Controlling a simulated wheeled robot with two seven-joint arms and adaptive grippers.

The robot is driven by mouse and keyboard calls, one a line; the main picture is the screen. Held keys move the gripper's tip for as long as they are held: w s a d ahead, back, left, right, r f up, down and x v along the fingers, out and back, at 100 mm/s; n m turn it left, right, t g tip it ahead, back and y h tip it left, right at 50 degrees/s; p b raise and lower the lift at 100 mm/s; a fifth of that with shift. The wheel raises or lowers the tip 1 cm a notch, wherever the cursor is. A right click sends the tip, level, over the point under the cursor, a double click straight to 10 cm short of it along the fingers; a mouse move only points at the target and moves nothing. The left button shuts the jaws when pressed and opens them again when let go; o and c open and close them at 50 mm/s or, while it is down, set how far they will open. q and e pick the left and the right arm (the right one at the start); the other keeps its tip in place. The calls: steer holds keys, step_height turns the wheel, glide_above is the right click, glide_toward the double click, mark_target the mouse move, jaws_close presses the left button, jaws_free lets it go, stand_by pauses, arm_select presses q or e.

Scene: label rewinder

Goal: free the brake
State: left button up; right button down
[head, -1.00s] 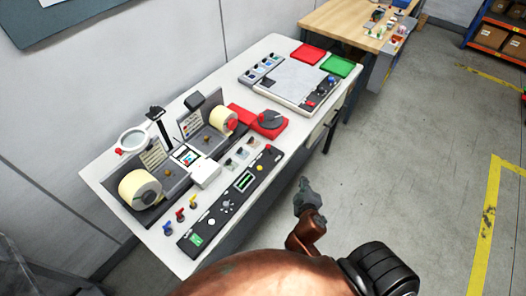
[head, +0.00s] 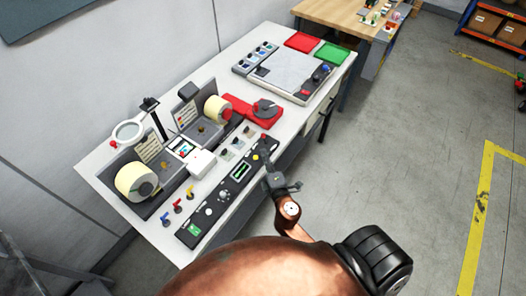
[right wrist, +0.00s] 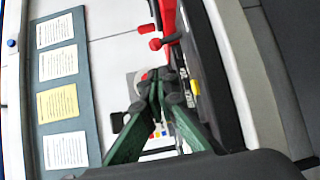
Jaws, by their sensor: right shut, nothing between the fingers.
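The label rewinder carries a left roll (head: 137,181) and a right roll (head: 217,109) of pale labels. A long black control panel (head: 209,227) lies along its front. Small blue, red and yellow levers (head: 178,208) stand left of the panel. I cannot tell which part is the brake. Contact is unclear.
A red unit with a dark round knob (head: 265,109) sits right of the rolls. A magnifier (head: 128,132) stands at the back left. Red (head: 303,40) and green (head: 332,54) trays lie at the table's far end. The floor at right is open.

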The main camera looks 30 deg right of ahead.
mark_target(264, 138)
steer(key=p+x, duration=0.1)
steer(key=x, duration=0.7)
steer(key=shift+w, duration=0.1)
arm_select(q)
steer(key=shift+r, duration=0.5)
